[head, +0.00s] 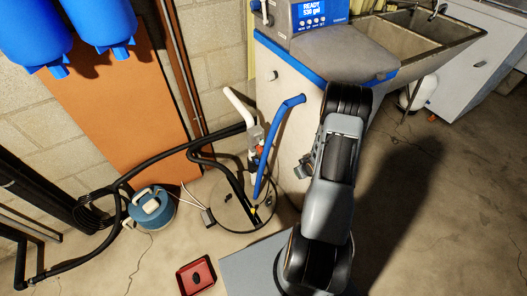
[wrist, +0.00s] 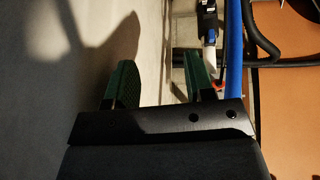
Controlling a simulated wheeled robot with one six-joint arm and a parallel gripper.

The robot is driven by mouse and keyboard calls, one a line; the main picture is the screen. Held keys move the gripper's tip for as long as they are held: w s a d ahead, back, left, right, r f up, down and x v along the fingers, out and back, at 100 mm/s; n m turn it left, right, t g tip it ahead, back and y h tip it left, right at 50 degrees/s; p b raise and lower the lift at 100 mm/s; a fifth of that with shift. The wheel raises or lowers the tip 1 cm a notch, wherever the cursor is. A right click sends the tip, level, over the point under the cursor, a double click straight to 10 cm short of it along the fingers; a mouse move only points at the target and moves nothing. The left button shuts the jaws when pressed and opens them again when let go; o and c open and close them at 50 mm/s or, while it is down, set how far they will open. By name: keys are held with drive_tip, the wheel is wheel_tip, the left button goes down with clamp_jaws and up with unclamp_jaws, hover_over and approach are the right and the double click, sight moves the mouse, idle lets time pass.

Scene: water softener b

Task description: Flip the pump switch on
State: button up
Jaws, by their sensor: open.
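My gripper (head: 306,163) is in front of the pale softener cabinet (head: 290,110), to the right of the blue pipe (head: 268,150). In the wrist view my gripper (wrist: 160,84) has its two green fingers apart with nothing between them. A round sump cover (head: 232,210) lies in the floor, with pipes rising from it. A small grey box (head: 208,217) with pale wires sits at its left edge. A red box (head: 197,277) with a dark round piece in it lies on the floor near the front. I cannot tell which part is the pump switch.
A blue round unit (head: 151,209) stands on the floor at left, with black hoses (head: 165,155) around it. Blue tanks (head: 105,20) hang at upper left. A sink (head: 415,35) is at upper right. Floor at right is mostly clear.

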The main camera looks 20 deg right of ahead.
wheel_tip(320, 180, down, 4)
drive_tip(key=w+r+t+y, duration=0.1)
drive_tip(key=t, duration=0.1)
drive_tip(key=n+t+y+b, duration=0.1)
drive_tip(key=n+t+y, duration=0.3)
drive_tip(key=t+y, duration=0.4)
approach(263, 143)
drive_tip(key=shift+t+h, duration=0.4)
drive_tip(key=shift+h, duration=0.5)
drive_tip(key=x, duration=0.6)
drive_tip(key=a+f+b+x, duration=0.1)
drive_tip(key=x, duration=0.2)
drive_tip(key=shift+w+a, duration=0.15)
drive_tip(key=shift+a, duration=0.1)
